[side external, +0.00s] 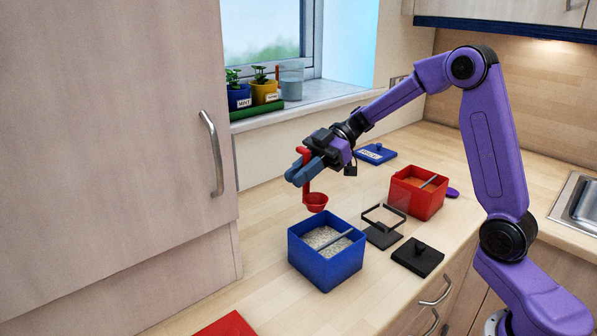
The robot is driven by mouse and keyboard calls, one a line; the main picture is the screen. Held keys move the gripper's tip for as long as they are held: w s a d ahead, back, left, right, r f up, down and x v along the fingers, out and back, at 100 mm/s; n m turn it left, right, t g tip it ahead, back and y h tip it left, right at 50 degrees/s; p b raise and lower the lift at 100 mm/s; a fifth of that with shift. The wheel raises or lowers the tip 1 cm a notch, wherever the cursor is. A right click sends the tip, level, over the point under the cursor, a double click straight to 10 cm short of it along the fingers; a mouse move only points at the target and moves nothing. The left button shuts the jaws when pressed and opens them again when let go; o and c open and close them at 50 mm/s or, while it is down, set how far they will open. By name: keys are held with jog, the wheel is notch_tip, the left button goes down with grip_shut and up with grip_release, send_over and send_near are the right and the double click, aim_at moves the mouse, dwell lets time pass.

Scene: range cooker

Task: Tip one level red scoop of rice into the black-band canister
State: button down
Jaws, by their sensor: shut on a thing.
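My gripper (300,171) is shut on the upright handle of the red scoop (316,203). The scoop's cup hangs below the fingers, above the back left of the blue canister, apart from it. I cannot tell whether the cup holds anything. The open blue canister (318,273) holds white rice (321,237), with a grey bar across its top. To its right stands a see-through canister with a black rim band and black base (383,237); it looks open and empty.
A black knobbed lid (417,258) lies right of the clear canister. A red canister (416,205) with orange contents and a grey bar stands behind. A blue lid (376,154) lies farther back, a red lid (229,326) at the front left. Potted plants (252,92) and a glass (291,82) stand on the sill.

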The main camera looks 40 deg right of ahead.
aim_at(316, 216)
jog(key=shift+s+f, duration=0.15)
jog(key=shift+f, duration=6.4)
jog(key=shift+d, duration=2.4)
jog(key=shift+r, duration=0.15)
jog(key=shift+a+r, duration=0.4)
jog(key=shift+r, duration=0.25)
jog(key=shift+a+r, duration=0.35)
jog(key=shift+r, duration=0.25)
